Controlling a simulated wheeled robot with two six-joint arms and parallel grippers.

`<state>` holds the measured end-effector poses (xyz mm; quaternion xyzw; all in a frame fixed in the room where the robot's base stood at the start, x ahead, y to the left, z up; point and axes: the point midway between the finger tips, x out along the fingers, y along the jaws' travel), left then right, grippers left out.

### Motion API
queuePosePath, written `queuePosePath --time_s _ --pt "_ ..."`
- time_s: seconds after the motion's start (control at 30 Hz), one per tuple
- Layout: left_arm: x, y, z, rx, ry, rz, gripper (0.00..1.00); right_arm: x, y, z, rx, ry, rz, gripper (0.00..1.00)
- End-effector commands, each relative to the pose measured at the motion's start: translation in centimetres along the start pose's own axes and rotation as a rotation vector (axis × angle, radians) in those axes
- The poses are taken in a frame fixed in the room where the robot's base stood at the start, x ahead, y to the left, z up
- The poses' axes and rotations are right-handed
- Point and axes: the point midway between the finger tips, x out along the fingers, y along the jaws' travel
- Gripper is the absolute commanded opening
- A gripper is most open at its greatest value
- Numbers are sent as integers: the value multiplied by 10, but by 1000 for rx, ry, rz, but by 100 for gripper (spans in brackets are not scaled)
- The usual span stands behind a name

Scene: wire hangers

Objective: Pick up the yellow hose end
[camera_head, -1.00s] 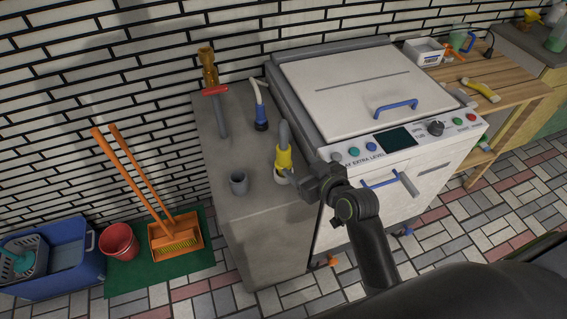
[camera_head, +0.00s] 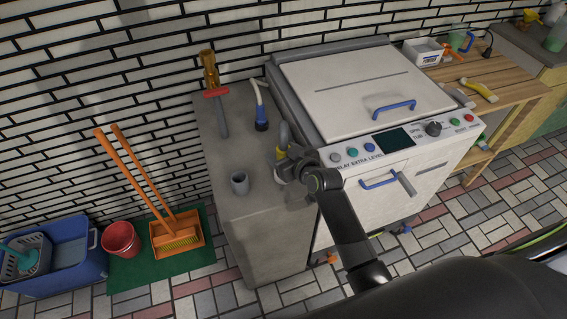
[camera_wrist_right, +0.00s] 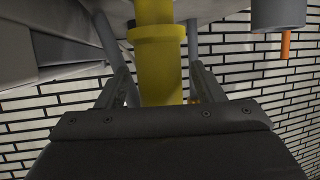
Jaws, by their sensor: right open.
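The yellow hose end (camera_head: 280,153) stands on the grey counter left of the white machine, with a grey upper part above the yellow. My right gripper (camera_head: 296,164) is at it and covers much of its right side in the head view. In the right wrist view, the yellow hose end (camera_wrist_right: 160,70) lies between the two fingers of my right gripper (camera_wrist_right: 158,78), with gaps visible on both sides. The right gripper is open. My left gripper is not in view.
The white machine (camera_head: 350,85) stands close to the right. A grey cup (camera_head: 240,182) is left of the hose end on the counter (camera_head: 262,225).

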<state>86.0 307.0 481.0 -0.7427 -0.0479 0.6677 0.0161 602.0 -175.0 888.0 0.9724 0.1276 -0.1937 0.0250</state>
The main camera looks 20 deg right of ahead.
Motion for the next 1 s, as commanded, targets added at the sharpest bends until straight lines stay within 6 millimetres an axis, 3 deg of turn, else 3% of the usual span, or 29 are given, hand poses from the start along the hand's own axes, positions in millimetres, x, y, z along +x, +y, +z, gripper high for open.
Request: queuePosePath --time_s 0.17,0.43,0.83,1.0 --pt "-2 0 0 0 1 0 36 12 0 0 0 -1 0 61" --pt "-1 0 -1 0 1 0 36 14 0 1 0 0 1 61" --pt "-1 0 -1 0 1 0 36 14 0 1 0 0 1 10" --pt "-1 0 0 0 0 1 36 14 0 0 0 1 1 10"
